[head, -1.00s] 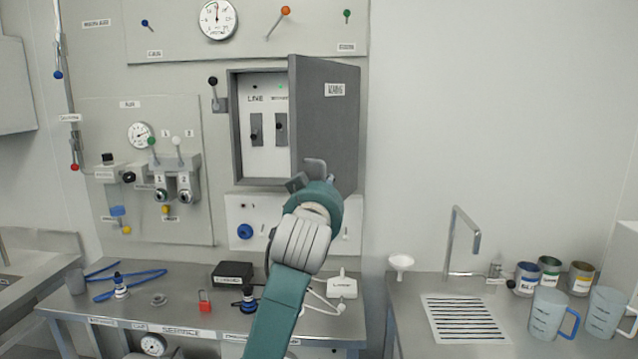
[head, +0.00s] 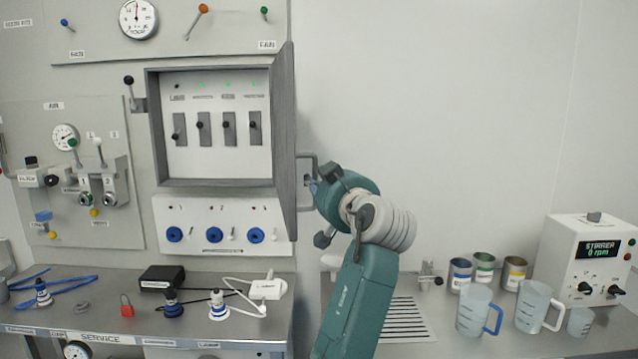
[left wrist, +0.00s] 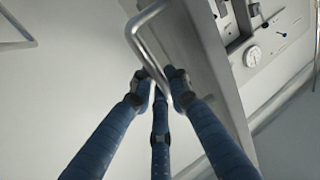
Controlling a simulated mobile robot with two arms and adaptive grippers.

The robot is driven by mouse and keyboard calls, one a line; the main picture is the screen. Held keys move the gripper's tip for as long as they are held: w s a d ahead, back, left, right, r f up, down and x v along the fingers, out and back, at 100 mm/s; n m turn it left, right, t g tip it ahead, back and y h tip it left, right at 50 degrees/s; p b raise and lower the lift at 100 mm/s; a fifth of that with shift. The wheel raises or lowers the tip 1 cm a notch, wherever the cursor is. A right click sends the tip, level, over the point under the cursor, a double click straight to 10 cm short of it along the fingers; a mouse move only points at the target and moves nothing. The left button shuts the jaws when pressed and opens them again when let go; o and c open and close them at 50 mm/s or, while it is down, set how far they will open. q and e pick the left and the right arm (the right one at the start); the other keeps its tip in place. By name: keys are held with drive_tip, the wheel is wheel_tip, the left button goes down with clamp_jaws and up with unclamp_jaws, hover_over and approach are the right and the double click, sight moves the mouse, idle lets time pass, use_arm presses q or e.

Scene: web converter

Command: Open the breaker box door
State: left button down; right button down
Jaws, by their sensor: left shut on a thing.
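The breaker box (head: 212,125) is on the wall panel, and its row of several switches is in full view. Its grey door (head: 285,140) is swung wide open to the right and shows nearly edge-on. A U-shaped metal handle (head: 306,168) stands out from the door's outer face. My left gripper (head: 313,185) is at this handle in the head view. In the left wrist view, its blue fingers (left wrist: 160,90) are closed around the lower part of the handle (left wrist: 137,32). My right gripper is not in view.
A steel bench (head: 230,312) below holds cables, a red padlock (head: 126,306) and a white box (head: 268,288). On the right counter are measuring jugs (head: 478,312), cans (head: 484,268) and a stirrer unit (head: 590,262). The wall right of the door is clear.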

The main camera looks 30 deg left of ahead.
use_arm(q)
drive_tip(key=shift+w+f, duration=0.1)
drive_tip(key=shift+f, duration=0.05)
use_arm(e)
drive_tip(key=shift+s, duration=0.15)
use_arm(q)
drive_tip(key=c, duration=1.8)
unclamp_jaws()
drive_tip(key=shift+a, duration=0.1)
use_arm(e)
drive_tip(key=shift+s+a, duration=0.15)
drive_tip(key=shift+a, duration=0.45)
use_arm(q)
drive_tip(key=v, duration=1.2)
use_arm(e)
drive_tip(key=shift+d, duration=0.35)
use_arm(q)
drive_tip(key=shift+w, duration=0.1)
